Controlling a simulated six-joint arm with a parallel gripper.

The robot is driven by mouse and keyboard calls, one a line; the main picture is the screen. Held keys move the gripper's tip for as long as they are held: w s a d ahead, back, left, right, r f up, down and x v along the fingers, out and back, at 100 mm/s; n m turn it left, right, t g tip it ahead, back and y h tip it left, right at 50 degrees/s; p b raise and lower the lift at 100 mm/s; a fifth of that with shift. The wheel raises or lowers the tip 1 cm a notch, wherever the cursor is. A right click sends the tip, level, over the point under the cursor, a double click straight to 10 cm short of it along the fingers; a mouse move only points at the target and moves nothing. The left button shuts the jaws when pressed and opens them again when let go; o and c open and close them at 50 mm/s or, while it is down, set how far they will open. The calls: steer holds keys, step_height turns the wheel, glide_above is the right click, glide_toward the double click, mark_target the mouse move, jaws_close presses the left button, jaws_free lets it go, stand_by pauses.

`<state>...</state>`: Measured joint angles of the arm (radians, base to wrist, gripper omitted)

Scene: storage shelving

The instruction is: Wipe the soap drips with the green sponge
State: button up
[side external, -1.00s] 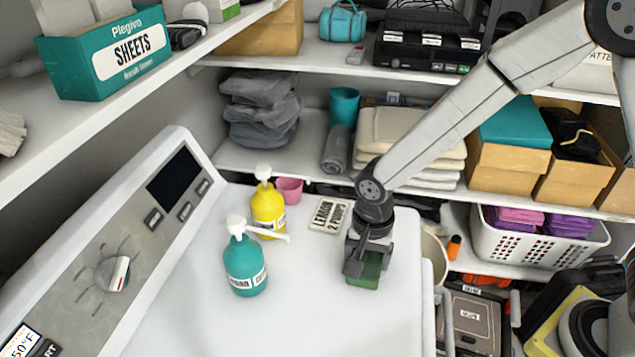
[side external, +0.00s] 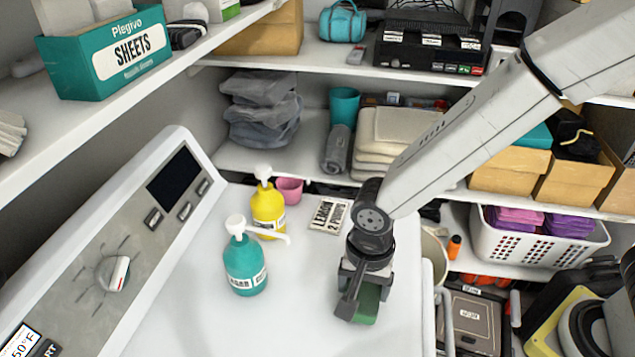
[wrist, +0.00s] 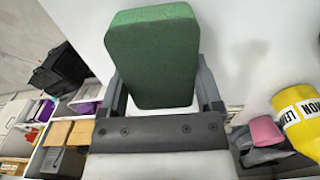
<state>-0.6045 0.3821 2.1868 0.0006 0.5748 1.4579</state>
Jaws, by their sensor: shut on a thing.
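The green sponge (side external: 368,303) is held in my gripper (side external: 359,293), low over or on the white machine top (side external: 200,315) near its right edge. I cannot tell whether the sponge touches the surface. In the wrist view the sponge (wrist: 153,55) fills the space between the two fingers of my gripper (wrist: 160,85). A teal pump bottle (side external: 245,265) and a yellow pump bottle (side external: 267,207) stand upright to the left. I cannot make out any soap drips.
A sign card (side external: 329,215) and a pink cup (side external: 289,190) are behind. The control panel (side external: 125,240) rises at the left. Shelves with towels (side external: 385,135) stand at the back. The white top between the bottles and gripper is clear.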

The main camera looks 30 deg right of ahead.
steer(key=shift+r, duration=3.15)
